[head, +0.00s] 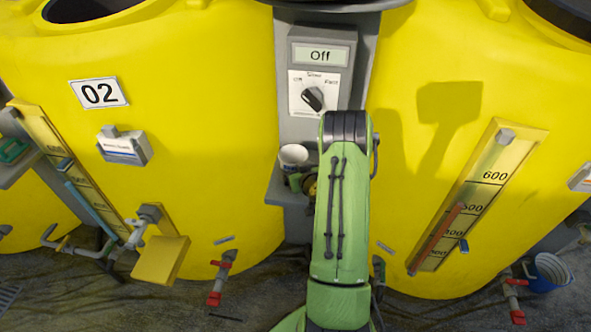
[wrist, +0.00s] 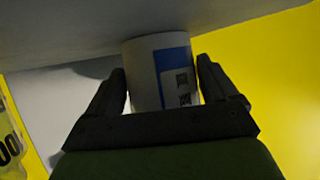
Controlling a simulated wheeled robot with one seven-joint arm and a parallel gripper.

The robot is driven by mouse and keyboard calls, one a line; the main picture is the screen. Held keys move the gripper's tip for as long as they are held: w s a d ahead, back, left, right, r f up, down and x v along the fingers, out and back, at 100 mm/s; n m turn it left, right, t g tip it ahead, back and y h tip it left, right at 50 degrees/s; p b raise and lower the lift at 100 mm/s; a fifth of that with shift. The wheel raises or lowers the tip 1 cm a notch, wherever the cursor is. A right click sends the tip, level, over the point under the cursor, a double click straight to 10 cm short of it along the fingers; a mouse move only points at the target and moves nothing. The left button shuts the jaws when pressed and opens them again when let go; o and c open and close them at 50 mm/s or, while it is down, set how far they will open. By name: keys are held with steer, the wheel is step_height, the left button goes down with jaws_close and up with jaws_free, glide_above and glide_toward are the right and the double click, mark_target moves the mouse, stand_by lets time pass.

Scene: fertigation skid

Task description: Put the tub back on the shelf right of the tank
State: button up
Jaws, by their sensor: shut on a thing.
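The tub (wrist: 145,82) is white with a blue label and dark print. My gripper (wrist: 160,66) is shut on it, with one dark finger on each side. My arm hides much of the shelf and most of the gripper. I cannot tell whether the tub touches the shelf.
A grey control box (head: 318,75) reading Off, with a dial, stands above the shelf. A second yellow tank (head: 410,180) is close on the right, with a level gauge (head: 480,195). Red-handled valves (head: 218,285) stick out low. A blue-and-white bucket (head: 548,271) stands at far right.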

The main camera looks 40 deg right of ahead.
steer(key=shift+s+a+r, duration=0.15)
steer(key=shift+s+a, duration=0.05)
steer(key=shift+a, duration=0.05)
steer(key=o, duration=1.1)
steer(key=shift+f, duration=0.2)
steer(key=shift+r, duration=0.25)
steer(key=v, duration=1)
steer(key=shift+s+r+b, duration=0.1)
steer(key=shift+s+b, duration=0.3)
steer(key=w+a+r+n+g+y, duration=0.1)
steer(key=a+r+n+y, duration=0.3)
steer(key=a, duration=0.7)
steer(key=w+a+r+n+g+y, duration=0.1)
steer(key=a+r+n+g+y, duration=0.25)
steer(key=a, duration=0.65)
steer(key=s+a+r+m+h, duration=0.1)
steer(key=s+a+r, duration=0.1)
steer(key=s, duration=0.4)
steer(key=s+a+r+m+g+h, duration=0.1)
steer(key=s+a+r, duration=0.1)
steer(key=s+r, duration=0.3)
steer(key=s+a+r+m+g+h, duration=0.1)
steer(key=s+a+r, duration=0.1)
steer(key=s+r, duration=0.2)
steer(key=shift+s+a+m, duration=0.15)
steer(key=shift+s+a, duration=0.05)
steer(key=shift+s, duration=0.5)
steer(key=shift+s+a+m, duration=0.1)
steer(key=shift+s+a, duration=0.05)
steer(key=shift+s, duration=0.55)
